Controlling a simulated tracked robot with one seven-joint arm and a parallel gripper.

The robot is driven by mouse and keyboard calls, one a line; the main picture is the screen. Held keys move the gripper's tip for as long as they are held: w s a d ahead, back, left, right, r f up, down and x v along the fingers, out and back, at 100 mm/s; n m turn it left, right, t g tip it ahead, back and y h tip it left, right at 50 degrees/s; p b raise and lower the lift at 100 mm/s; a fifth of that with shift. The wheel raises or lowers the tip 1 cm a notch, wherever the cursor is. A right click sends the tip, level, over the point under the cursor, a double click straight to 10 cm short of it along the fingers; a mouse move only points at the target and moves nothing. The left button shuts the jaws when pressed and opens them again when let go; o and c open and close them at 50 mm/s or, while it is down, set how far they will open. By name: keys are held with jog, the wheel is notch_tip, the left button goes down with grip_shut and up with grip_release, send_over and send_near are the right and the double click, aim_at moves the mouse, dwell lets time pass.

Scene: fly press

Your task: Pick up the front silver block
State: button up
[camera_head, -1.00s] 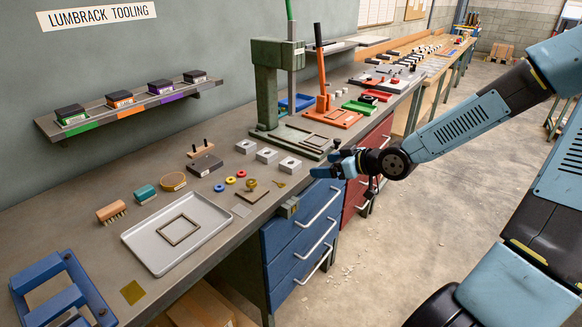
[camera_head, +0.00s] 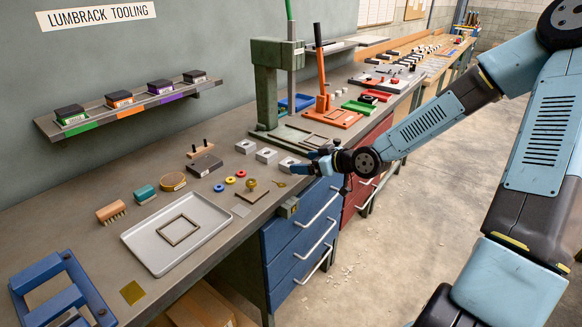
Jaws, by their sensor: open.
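Three silver blocks with a dark hole on top stand in a slanting row on the bench. The front silver block (camera_head: 287,164) is the one nearest the bench's front edge. The middle block (camera_head: 266,155) and the back block (camera_head: 245,146) stand behind it to the left. My gripper (camera_head: 304,163) is open, with blue fingers, low over the bench edge just right of the front block. The fingertips reach close to its right side. I cannot tell whether they touch it. Nothing is held.
A green press (camera_head: 267,95) stands just behind the blocks, its base close to my gripper. A brass stamp (camera_head: 252,187), coloured rings (camera_head: 230,180) and a dark block (camera_head: 205,165) lie to the left. A grey tray (camera_head: 150,240) with a square frame lies nearer.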

aim_at(286, 160)
jog(key=shift+x, duration=3.3)
jog(key=shift+w+d+f, duration=0.1)
jog(key=shift+w+d, duration=0.05)
jog(key=shift+d, duration=0.05)
jog(key=shift+c, duration=0.3)
jog(key=c, duration=1.1)
jog(key=shift+r, duration=0.45)
notch_tip(286, 160, up, 2)
jog(key=shift+d+r, duration=0.1)
jog(key=shift+r, duration=0.15)
jog(key=d+r, duration=0.5)
jog(key=shift+s+r, duration=0.2)
jog(key=shift+r, duration=0.1)
jog(key=d+r, duration=0.1)
jog(key=d, duration=0.2)
jog(key=d+r, duration=0.1)
jog(key=d, duration=0.1)
jog(key=s+d+r, duration=0.1)
jog(key=d+r, duration=0.1)
jog(key=d, duration=0.1)
jog(key=shift+d, duration=0.35)
